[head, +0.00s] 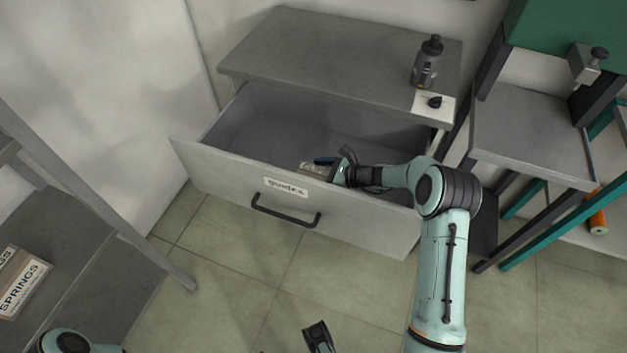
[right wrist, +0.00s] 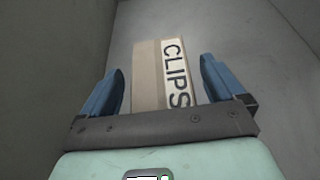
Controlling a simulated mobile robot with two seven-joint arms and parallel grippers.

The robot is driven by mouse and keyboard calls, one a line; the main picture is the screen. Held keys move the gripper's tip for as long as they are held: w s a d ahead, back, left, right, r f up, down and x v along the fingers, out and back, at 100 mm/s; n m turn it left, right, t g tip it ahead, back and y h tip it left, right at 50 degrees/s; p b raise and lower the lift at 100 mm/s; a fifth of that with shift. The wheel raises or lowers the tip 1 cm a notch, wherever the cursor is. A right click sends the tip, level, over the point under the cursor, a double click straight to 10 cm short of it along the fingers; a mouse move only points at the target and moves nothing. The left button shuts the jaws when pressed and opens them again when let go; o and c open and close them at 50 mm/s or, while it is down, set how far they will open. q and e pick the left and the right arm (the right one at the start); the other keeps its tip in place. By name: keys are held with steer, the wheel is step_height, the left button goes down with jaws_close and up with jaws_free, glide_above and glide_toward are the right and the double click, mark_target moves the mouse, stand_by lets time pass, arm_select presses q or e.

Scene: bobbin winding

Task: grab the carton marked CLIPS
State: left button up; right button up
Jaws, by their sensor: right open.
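The carton marked CLIPS (right wrist: 162,75) is a tan box with a white label. In the right wrist view it lies between the two blue fingers of my open right gripper (right wrist: 160,85), with a gap on each side. In the head view the carton (head: 312,170) lies inside the open drawer near its front panel, partly hidden by my right gripper (head: 333,167), which reaches down over the drawer. A part of what looks like my left gripper (head: 318,337) shows at the bottom edge; its jaws cannot be judged.
The grey drawer (head: 250,178) is pulled out, its front panel close to the carton; the rest of its floor looks clear. A bottle (head: 426,62) and a small dark item on a white card (head: 434,104) stand on the cabinet top. A SPRINGS carton (head: 20,283) lies at left.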

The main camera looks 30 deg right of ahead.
steer(key=shift+w+a+f, duration=0.25)
steer(key=shift+w+a, duration=0.1)
steer(key=shift+w, duration=0.1)
steer(key=c, duration=1.1)
steer(key=shift+c, duration=0.2)
steer(key=shift+r, duration=0.2)
